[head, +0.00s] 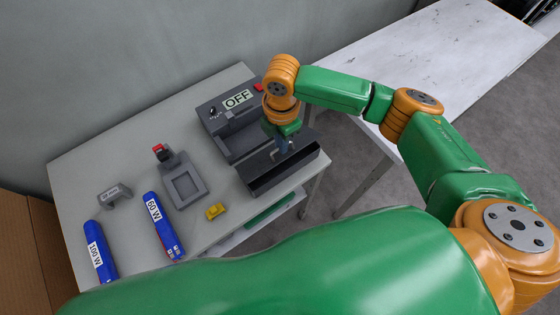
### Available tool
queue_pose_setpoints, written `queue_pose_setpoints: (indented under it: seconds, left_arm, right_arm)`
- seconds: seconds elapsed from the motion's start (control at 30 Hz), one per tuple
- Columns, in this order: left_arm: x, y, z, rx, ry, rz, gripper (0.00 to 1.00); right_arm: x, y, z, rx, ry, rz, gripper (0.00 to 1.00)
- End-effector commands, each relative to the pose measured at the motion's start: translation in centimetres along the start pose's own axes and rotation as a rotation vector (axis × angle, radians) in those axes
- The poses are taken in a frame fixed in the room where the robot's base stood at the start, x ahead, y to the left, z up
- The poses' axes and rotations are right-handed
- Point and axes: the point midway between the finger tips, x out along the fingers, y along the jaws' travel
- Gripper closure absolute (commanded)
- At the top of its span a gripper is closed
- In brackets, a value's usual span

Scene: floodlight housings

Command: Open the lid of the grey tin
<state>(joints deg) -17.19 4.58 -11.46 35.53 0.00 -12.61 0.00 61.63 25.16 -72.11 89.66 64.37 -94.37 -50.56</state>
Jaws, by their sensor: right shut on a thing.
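The grey tin (288,179) is a dark grey box at the right end of the near table, close to its right edge. A dark band shows along its top between the front rim and a panel behind it. I cannot tell clearly how far the lid stands open. My right gripper (283,150) points down at the tin's top, shut on what appears to be the lid. My own gripper and wrist hide part of the lid and the contact. My left gripper is not in view.
A grey device with an OFF display (238,99) stands behind the tin. A grey fixture with a red part (183,184), a yellow piece (215,211), a small grey block (115,194) and two blue boxes, 60 W (160,222) and 100 W (98,250), lie to the left. A white table (400,60) stands right.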

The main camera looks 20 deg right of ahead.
Motion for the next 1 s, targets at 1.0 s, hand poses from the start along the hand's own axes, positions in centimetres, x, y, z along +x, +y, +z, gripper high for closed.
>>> queue_pose_setpoints:
  seconds: [1.0]
  left_arm:
    - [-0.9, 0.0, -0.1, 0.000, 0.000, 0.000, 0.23]
  right_arm:
    - [-1.0, 1.7, 0.0, -0.001, 0.000, 0.001, 1.00]
